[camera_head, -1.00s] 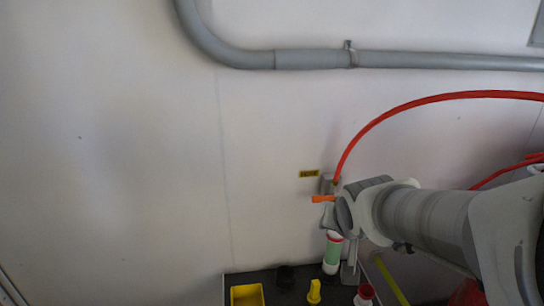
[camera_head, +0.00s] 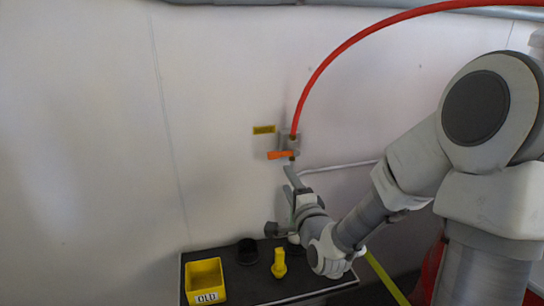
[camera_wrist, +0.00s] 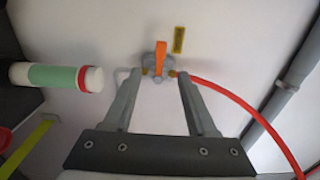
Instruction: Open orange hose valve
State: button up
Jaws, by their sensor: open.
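The orange valve handle (camera_head: 281,155) sits on a small grey valve body (camera_head: 290,141) on the white wall, at the lower end of the red hose (camera_head: 340,55). In the head view the handle points left, roughly level. The handle also shows in the wrist view (camera_wrist: 161,56), beyond my fingertips and roughly centred between them. My gripper (camera_wrist: 152,76) is open and empty, its two fingers spread apart. In the head view my gripper (camera_head: 284,198) is just below the valve, apart from it.
A black-topped table (camera_head: 240,293) stands below, with a yellow bin labelled OLD (camera_head: 205,279), a yellow upright piece (camera_head: 279,264) and a dark round object (camera_head: 247,250). A green-and-white cylinder (camera_wrist: 58,77) shows left in the wrist view. A yellow label (camera_head: 264,130) is beside the valve.

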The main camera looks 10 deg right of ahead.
aim_at(284, 154)
jog(key=w+a+b, duration=0.1)
jog(key=w+a, duration=0.1)
jog(key=w, duration=1.5)
jog(key=shift+w, duration=0.15)
grip_shut()
dwell(0.9)
